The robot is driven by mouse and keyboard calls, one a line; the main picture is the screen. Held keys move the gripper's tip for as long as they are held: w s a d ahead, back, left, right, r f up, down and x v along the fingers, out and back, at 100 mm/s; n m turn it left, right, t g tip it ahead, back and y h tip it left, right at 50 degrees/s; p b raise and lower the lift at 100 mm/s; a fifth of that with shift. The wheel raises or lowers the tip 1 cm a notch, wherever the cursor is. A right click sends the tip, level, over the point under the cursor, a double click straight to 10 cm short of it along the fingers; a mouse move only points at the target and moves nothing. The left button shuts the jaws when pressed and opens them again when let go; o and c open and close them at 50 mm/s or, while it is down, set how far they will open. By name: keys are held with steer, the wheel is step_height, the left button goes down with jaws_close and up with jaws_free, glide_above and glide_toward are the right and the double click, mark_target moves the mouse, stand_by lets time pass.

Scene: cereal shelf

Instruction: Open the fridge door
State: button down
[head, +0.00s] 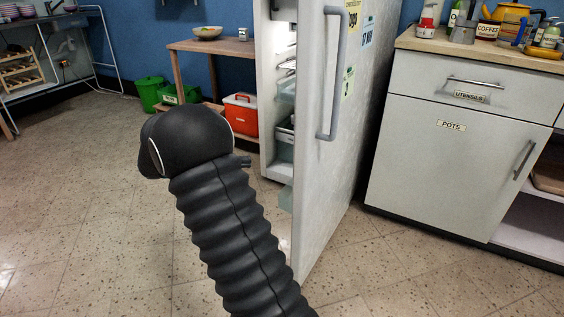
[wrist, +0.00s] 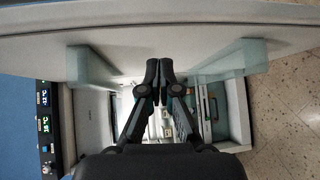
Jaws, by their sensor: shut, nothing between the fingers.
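The white fridge door (head: 345,170) stands open in the head view, swung out from the fridge body (head: 266,100). Its grey bar handle (head: 333,80) is on the outer face, with my gripper apart from it. The lit interior shows through the gap. My black arm rises left of the door, and the gripper's tip (head: 243,161) points at the opening, mostly hidden behind the arm. In the wrist view my gripper (wrist: 158,68) is shut and empty at the door's inner face (wrist: 160,35), between two clear door bins. Whether it touches the door I cannot tell.
A grey cabinet (head: 450,165) with a cluttered worktop stands right of the door. A wooden table (head: 215,47), a red cooler (head: 241,114) and green bins (head: 150,92) are behind. Tiled floor (head: 70,210) on the left is clear.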

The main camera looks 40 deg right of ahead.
steer(key=s+d+f+h, duration=0.1)
steer(key=s+d, duration=0.4)
steer(key=d, duration=0.5)
steer(key=shift+s+d+f+h+p, duration=0.15)
steer(key=shift+s+d+h+p, duration=0.05)
steer(key=shift+d+h+p, duration=0.15)
stand_by(0.3)
